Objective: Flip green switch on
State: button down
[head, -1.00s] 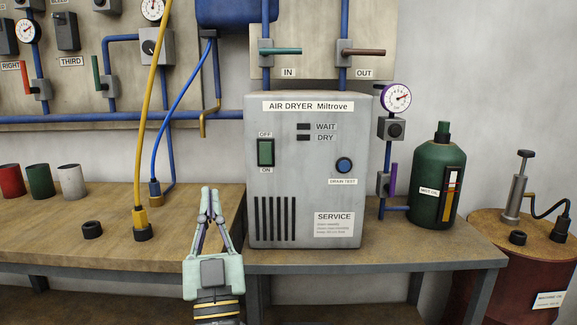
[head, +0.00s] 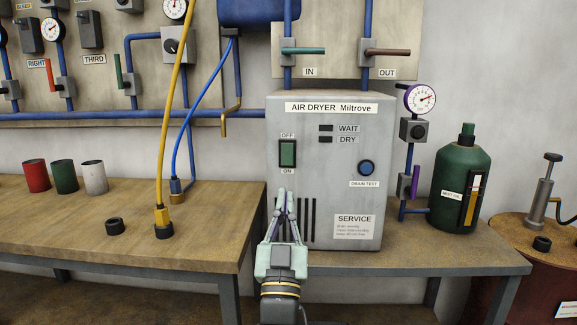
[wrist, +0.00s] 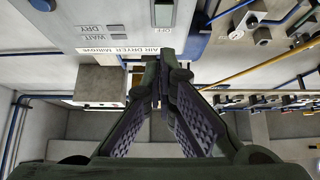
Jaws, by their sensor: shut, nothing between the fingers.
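The green switch (head: 287,153) is a tall rocker on the front of the grey air dryer (head: 370,193), with an OFF label (head: 287,135) above it and an ON label (head: 288,171) below. I cannot tell which end is pressed in. My gripper (head: 285,191) is shut and empty, its tips pointing up just below the ON label in the head view; the gap to the panel is unclear. It covers part of the vent slots. In the wrist view, the switch (wrist: 164,13) shows upside down at the top edge, beyond the closed fingertips (wrist: 164,62).
A round blue DRAIN TEST button (head: 366,167) is right of the switch. The IN valve handle (head: 304,51) and OUT valve handle (head: 388,53) are above the dryer. A yellow hose (head: 172,110) and blue hose (head: 190,115) hang to the left. A green bottle (head: 460,185) stands at right.

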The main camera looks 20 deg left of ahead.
aim_at(290, 155)
jog(key=w+a+r+p, duration=0.1)
jog(key=w, duration=0.2)
jog(key=w+r+p, duration=0.1)
jog(key=w, duration=0.2)
jog(key=w+a+r+p, duration=0.1)
jog(key=w, duration=0.2)
jog(key=shift+a+r, duration=0.3)
jog(key=shift+w+a+f+b, duration=0.1)
jog(key=shift+w+f+b, duration=0.3)
jog(key=shift+b, duration=0.35)
jog(key=shift+r, duration=0.15)
